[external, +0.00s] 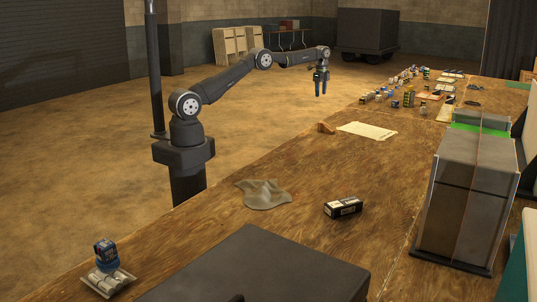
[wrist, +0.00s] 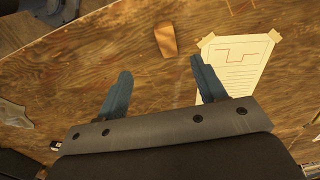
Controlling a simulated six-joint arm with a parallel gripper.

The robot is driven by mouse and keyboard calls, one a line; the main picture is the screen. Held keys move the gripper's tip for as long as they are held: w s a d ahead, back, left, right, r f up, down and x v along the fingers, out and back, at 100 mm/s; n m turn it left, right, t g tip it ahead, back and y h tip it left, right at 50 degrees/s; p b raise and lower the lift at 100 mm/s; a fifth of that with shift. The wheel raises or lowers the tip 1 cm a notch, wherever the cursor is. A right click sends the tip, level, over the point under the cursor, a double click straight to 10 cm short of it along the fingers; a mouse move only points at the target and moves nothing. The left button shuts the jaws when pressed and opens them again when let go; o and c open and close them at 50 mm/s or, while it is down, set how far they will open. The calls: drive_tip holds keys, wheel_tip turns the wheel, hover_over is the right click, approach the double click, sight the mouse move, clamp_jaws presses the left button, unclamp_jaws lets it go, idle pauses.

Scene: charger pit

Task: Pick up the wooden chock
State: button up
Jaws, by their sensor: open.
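The wooden chock (external: 326,127) is a small light-brown wedge on the wooden table, near its left edge and beside a taped paper sheet. In the wrist view the chock (wrist: 166,39) lies at the top centre, beyond my fingertips and between their lines, left of the paper. My gripper (external: 321,88) hangs fingers-down in the air above the chock's level in the external view. In the wrist view my gripper (wrist: 160,72) shows two blue-grey fingers spread apart with nothing between them. The chock is not touched and is in plain sight.
The paper sheet (external: 367,131) lies right of the chock. A grey cloth (external: 262,193) and a small black box (external: 343,207) lie nearer the camera. Several small items (external: 408,97) crowd the table's far end. A tall grey case (external: 466,195) stands at the right. Table around the chock is mostly clear.

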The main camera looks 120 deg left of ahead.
approach(320, 124)
drive_tip(key=f, duration=0.2)
drive_tip(key=a+f, duration=0.1)
drive_tip(key=s+f, duration=0.1)
drive_tip(key=f, duration=0.1)
drive_tip(key=shift+a+f, duration=0.25)
drive_tip(key=shift+f, duration=0.1)
drive_tip(key=shift+w+a+f, duration=0.1)
drive_tip(key=shift+a+f, duration=0.05)
drive_tip(key=shift+f, duration=1.2)
drive_tip(key=shift+a+f, duration=0.15)
drive_tip(key=shift+f, duration=1.15)
drive_tip(key=c, duration=1.1)
drive_tip(key=shift+r, duration=0.15)
